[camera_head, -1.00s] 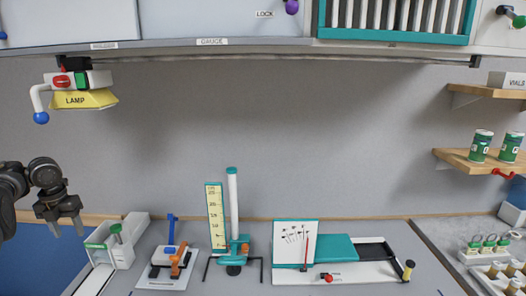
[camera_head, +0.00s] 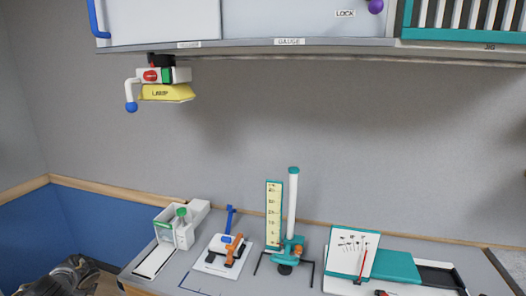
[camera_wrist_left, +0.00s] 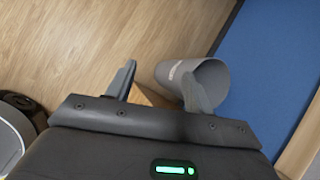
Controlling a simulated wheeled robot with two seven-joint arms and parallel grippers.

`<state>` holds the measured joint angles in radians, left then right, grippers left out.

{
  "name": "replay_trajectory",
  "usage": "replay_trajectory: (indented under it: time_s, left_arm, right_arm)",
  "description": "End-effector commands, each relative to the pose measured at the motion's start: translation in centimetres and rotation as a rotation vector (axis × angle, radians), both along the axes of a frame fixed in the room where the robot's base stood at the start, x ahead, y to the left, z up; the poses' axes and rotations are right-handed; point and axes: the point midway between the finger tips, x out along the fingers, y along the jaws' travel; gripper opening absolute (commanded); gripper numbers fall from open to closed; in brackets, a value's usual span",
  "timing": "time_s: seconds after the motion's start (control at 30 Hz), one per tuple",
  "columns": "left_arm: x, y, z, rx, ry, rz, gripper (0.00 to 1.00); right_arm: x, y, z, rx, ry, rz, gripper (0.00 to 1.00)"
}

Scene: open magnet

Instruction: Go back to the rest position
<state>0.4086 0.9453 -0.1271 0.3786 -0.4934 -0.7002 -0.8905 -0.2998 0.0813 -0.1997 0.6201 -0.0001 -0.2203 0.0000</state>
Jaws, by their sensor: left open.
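My left arm shows only as a dark part at the bottom left of the head view, low beside the bench's left end. In the left wrist view my left gripper (camera_wrist_left: 160,82) points down over the wooden floor (camera_wrist_left: 95,45). Its two fingers are apart. A brown wedge-shaped piece (camera_wrist_left: 148,97) shows between them; I cannot tell what it is, and nothing appears gripped. My right gripper is in neither current view.
A grey cylinder like a bin (camera_wrist_left: 212,78) is by the right finger, beside a blue panel (camera_wrist_left: 265,70). The bench holds a white box device (camera_head: 187,232), a small press (camera_head: 222,256), a gauge stand (camera_head: 292,205) and a teal-white board (camera_head: 395,265). A yellow lamp (camera_head: 168,92) hangs above.

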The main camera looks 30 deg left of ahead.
Motion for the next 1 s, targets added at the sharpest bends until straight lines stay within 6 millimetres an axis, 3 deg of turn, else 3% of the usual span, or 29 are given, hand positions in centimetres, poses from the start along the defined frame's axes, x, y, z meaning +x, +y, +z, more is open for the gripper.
replay_trajectory:
  time_s: [0.03, 0.2, 0.57, 0.87, 1.0]
  left_arm:
    - [-2.8, 0.8, -1.5, 0.053, -0.034, 0.049, 0.53]
    - [-8.8, 2.7, -4.1, 0.176, -0.226, 0.175, 0.53]
    - [-17.3, 3.1, -5.7, 0.215, -0.506, 0.26, 0.53]
    - [-19.9, -5.8, -14.4, 0.081, -0.496, 0.35, 0.53]
    - [-21.4, -12.1, -19.3, -0.002, -0.477, 0.402, 0.53]
  right_arm:
    - [0.0, 0.0, 0.0, 0.0, 0.0, 0.0, 0.36]
    - [0.0, 0.1, 0.0, 0.001, 0.0, 0.0, 0.36]
    - [0.0, 0.1, 0.0, 0.002, 0.0, 0.0, 0.36]
    - [-0.1, 0.2, 0.0, 0.003, 0.001, -0.001, 0.36]
    - [-0.1, 0.2, 0.0, 0.003, 0.001, -0.001, 0.36]
